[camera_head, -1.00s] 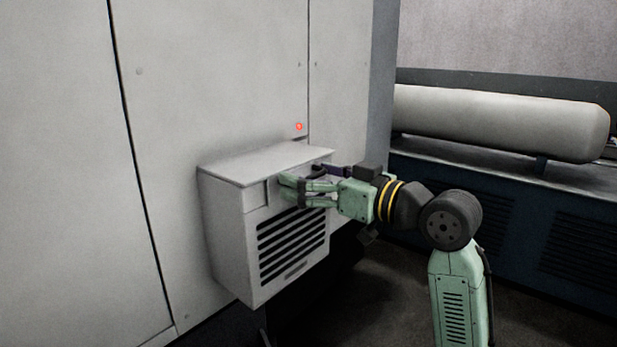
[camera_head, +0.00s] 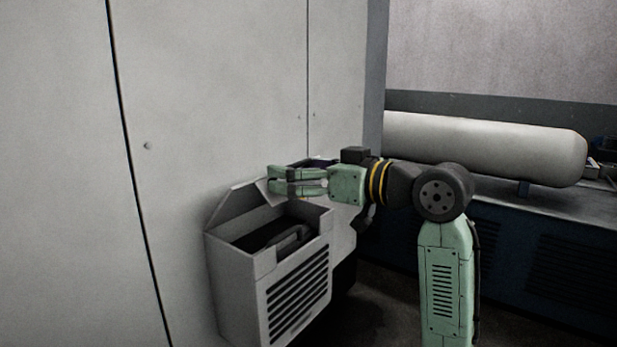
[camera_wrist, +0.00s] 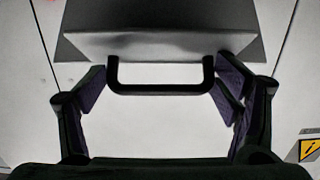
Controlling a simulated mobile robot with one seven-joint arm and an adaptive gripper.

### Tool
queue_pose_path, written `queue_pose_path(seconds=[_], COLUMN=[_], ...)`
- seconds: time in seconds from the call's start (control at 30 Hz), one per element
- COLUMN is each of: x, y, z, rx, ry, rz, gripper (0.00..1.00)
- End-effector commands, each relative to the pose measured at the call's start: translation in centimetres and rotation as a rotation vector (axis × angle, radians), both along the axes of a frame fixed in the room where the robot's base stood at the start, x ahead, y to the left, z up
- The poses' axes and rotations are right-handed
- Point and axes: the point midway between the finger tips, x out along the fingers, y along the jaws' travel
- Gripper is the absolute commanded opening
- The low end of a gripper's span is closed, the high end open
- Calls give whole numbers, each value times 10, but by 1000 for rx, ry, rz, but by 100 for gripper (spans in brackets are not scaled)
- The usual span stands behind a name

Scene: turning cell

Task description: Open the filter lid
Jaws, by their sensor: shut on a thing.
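The filter housing (camera_head: 238,290) is a light grey box with a slatted front, fixed to the machine wall. Its filter lid (camera_head: 240,204) is tilted up at the back, and the box's dark inside shows. A dark part with a grey grip-like bar (camera_head: 290,240) lies inside. My gripper (camera_head: 270,186) is at the raised lid's free edge. In the wrist view the lid (camera_wrist: 160,22) is at the top, and its black bar handle (camera_wrist: 160,88) lies between the fingers of my gripper (camera_wrist: 163,80), which is shut on it. The handle is hidden in the head view.
Flat grey machine panels (camera_head: 220,90) rise behind the box. A long pale cylinder tank (camera_head: 480,148) lies on a dark blue base (camera_head: 400,205) to the right. A yellow warning label (camera_wrist: 308,149) shows at the wrist view's lower right.

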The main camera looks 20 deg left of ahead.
Motion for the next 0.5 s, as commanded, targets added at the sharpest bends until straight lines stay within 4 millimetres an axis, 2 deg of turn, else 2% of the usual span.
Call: queue_pose_path(seconds=[0.03,0.2,0.3,0.5], x=[3,10,14,22], y=[2,21,32,53], z=[20,35,46,54], rx=[-39,-52,-139,-279], ry=[8,19,46,99], rz=[-9,-7,-8,-9], gripper=[32,33,32,32])
